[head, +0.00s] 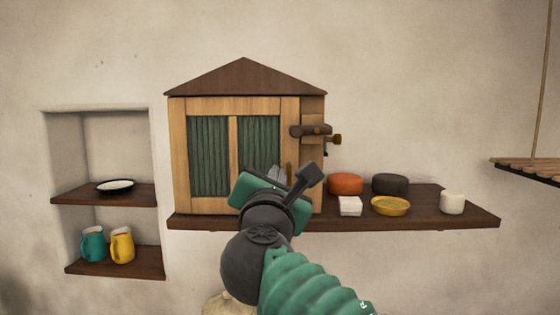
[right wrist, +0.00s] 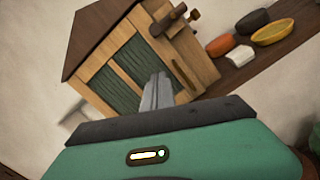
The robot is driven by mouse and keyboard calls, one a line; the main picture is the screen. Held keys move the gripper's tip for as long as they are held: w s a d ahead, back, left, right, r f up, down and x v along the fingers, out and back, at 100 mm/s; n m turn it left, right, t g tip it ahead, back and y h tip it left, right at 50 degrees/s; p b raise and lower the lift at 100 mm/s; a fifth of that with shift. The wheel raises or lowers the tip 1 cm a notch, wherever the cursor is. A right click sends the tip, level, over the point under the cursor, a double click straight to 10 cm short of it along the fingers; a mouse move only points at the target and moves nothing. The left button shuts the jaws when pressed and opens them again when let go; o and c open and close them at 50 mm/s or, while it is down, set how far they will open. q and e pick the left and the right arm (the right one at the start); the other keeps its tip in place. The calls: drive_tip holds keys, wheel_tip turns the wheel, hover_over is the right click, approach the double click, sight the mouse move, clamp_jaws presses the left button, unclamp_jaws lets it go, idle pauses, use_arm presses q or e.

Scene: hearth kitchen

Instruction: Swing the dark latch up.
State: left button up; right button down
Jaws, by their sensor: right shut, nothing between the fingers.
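The dark latch (head: 310,131) is a dark wooden bar on the right edge of a wooden cabinet (head: 180,160) with green slatted panels. It lies about level in the head view, with a brass-coloured peg (head: 335,139) at its right. The latch also shows at the top of the right wrist view (right wrist: 168,20). My right gripper (head: 280,172) is in front of the cabinet's lower right part, below the latch and apart from it. Its fingers (right wrist: 158,90) are together and empty. The gripper partly hides the brass handle (head: 289,172) in the head view. My left gripper is not in view.
The cabinet stands on a dark shelf (head: 440,217). A wall niche at left holds a plate (head: 115,186) and two jugs (head: 122,245).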

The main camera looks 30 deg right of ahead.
sight(311, 131)
drive_tip(key=w+d+r+p, duration=0.4)
drive_tip(key=w+d+p, duration=0.2)
drive_tip(key=d, duration=0.1)
drive_tip(key=shift+w, duration=0.35)
drive_tip(key=shift+w, duration=0.15)
drive_tip(key=shift+d+r+m, duration=0.15)
drive_tip(key=shift+d+m, duration=0.05)
drive_tip(key=shift+m, duration=0.1)
